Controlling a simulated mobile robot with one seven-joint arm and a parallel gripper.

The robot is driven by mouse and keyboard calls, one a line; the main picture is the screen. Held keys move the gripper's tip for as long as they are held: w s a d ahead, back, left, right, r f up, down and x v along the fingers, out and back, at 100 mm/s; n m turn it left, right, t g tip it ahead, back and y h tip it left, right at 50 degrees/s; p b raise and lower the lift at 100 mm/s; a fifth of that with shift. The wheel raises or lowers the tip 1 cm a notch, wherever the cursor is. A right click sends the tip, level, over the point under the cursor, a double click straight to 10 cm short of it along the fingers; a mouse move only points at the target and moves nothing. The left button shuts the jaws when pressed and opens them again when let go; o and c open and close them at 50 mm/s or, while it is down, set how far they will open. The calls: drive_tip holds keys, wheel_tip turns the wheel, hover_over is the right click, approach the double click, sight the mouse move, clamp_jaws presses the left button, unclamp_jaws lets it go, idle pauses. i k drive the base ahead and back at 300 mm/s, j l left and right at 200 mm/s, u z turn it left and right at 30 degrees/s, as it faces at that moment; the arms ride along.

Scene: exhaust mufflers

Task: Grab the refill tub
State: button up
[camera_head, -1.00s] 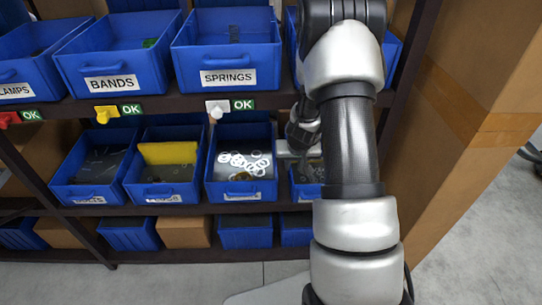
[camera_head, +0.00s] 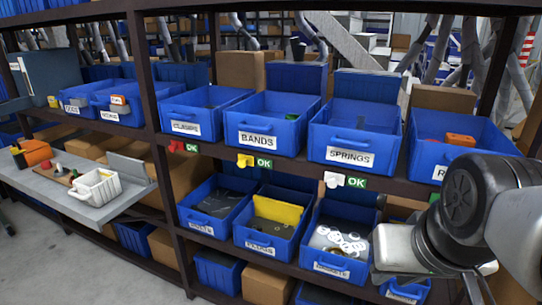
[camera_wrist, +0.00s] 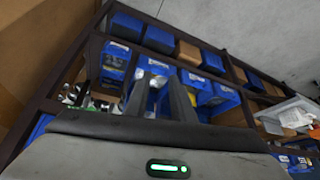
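A white tub (camera_head: 96,187) sits on the grey bench at the left in the head view, near the bench's front edge. It looks like the refill tub, but I read no label on it. A pale tub with small things inside (camera_wrist: 290,114) shows at the right edge of the wrist view; I cannot tell if it is the same one. My gripper (camera_wrist: 162,88) has its two dark fingers apart, with blue bins seen beyond them and nothing held. In the head view my arm is at the lower right, in front of the shelf and far from the bench tub; its fingertips are not clear.
A shelf rack holds labelled blue bins, including BANDS (camera_head: 271,118) and SPRINGS (camera_head: 355,135). Below are more bins, one with white rings (camera_head: 338,240). The bench (camera_head: 125,190) also carries an orange item (camera_head: 37,152) and a small board. Grey floor is open at the lower left.

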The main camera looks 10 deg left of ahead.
sight(96, 188)
drive_tip(key=i+u, duration=0.2)
drive_tip(key=u, duration=0.15)
drive_tip(key=i+u, duration=0.15)
drive_tip(key=u, duration=0.2)
drive_tip(key=l+u, duration=0.1)
drive_tip(key=u, duration=1.1)
